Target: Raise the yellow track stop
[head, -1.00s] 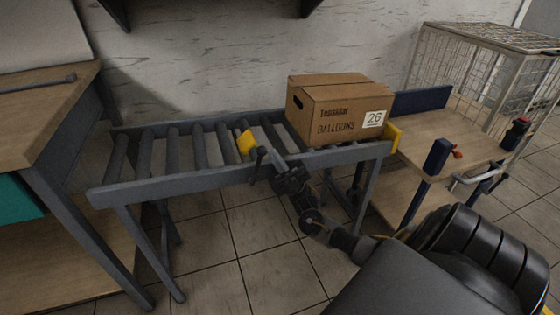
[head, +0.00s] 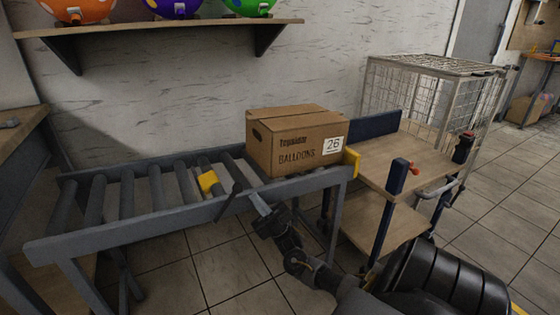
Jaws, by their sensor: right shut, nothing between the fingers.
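A yellow track stop (head: 207,181) sits among the rollers of the grey roller conveyor (head: 160,222), left of the box. It looks tilted. A dark lever (head: 229,202) slants beside the conveyor's front rail, right of the yellow stop. Another yellow piece (head: 352,162) stands at the conveyor's right end. My right gripper (head: 256,200) is at the front rail, just right of the lever, shut and empty. I cannot tell whether it touches the lever or rail. My left gripper is not in view.
A cardboard balloon box (head: 292,143) marked 26 rests on the conveyor's right part. A wooden cart (head: 385,170) with blue ends and a wire cage (head: 425,88) stand to the right.

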